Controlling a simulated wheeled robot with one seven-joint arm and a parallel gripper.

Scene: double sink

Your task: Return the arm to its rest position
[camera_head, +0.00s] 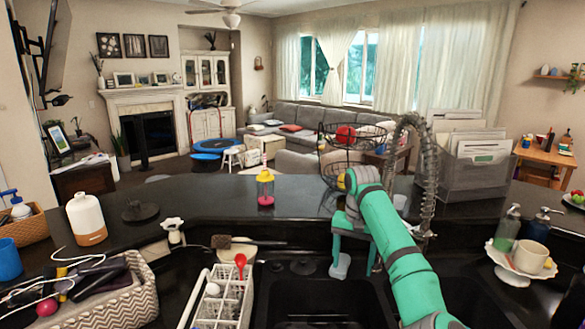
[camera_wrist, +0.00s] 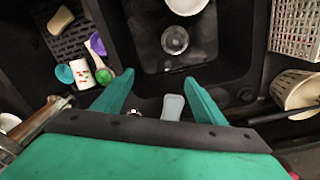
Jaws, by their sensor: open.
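My teal arm (camera_head: 400,250) reaches from the lower right over the double sink in the head view. My gripper (camera_head: 354,266) points down above the sink area. Its two fingers are spread apart in the wrist view (camera_wrist: 160,92), with nothing held. A pale grey-blue object (camera_wrist: 172,107) shows between the fingers in the wrist view, apparently below them. It also shows by the gripper in the head view (camera_head: 340,266). I cannot tell what it is. No rest position is marked in either view.
A coiled faucet hose (camera_head: 428,170) rises close behind my arm. A wire basket (camera_head: 337,160) stands behind the gripper. A white caddy (camera_head: 205,318) is left of the basin. A cake stand (camera_head: 510,273) is at right.

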